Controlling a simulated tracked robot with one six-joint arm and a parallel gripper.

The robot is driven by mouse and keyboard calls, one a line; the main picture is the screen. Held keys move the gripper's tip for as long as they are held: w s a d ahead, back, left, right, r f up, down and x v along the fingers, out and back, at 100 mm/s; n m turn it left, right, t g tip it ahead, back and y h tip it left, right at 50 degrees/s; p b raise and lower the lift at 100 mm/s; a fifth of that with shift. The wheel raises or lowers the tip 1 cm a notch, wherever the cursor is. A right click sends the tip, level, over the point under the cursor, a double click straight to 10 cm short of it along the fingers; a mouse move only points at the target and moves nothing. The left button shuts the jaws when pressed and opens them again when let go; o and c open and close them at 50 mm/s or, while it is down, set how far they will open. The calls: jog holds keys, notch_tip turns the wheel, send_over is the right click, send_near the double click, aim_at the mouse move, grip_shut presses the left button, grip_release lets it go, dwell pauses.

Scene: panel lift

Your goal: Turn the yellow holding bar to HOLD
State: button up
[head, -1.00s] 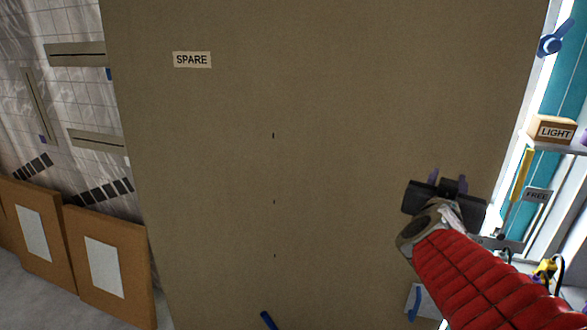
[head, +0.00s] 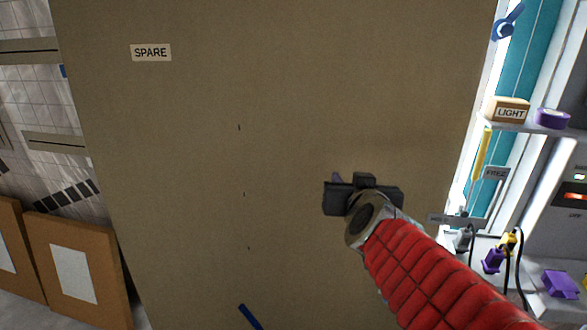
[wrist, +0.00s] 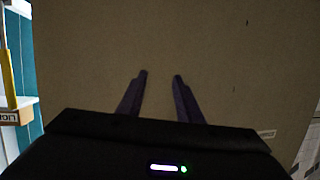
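The yellow holding bar (head: 481,153) stands nearly upright at the right, beyond the panel's right edge. The FREE plate (head: 496,173) is just right of it. A grey plate (head: 455,219) with lettering too small to read is below. In the wrist view a yellow bar (wrist: 6,72) shows at the far left edge. My gripper (head: 346,179) is in front of the large brown panel (head: 280,80), left of and a little lower than the bar in the picture. In the wrist view its two fingers (wrist: 160,75) are apart with nothing between them.
A box marked LIGHT (head: 507,109) and a purple roll (head: 552,118) sit on a shelf right of the bar. Purple and yellow plugs with cables (head: 494,261) stand below. Brown framed boards (head: 75,270) lean at the left.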

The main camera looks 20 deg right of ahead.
jog(key=shift+s+a+f+n+y, duration=0.15)
jog(key=shift+a+f+y, duration=0.1)
jog(key=shift+a, duration=0.25)
jog(key=shift+a+f+n+y, duration=0.15)
jog(key=shift+a+y, duration=0.1)
jog(key=shift+a, duration=0.25)
jog(key=s+a+f+n+g+y, duration=0.2)
jog(key=s+a+f+g, duration=0.2)
jog(key=s, duration=0.4)
jog(key=s+a+f+n+g+y, duration=0.1)
jog(key=s+a+f+n+g, duration=0.1)
jog(key=s+a+f+g, duration=0.2)
jog(key=s+a+f, duration=0.3)
jog(key=s+a, duration=0.1)
jog(key=shift+s+a+y, duration=0.25)
jog(key=shift+s+y, duration=0.05)
jog(key=shift+y, duration=0.1)
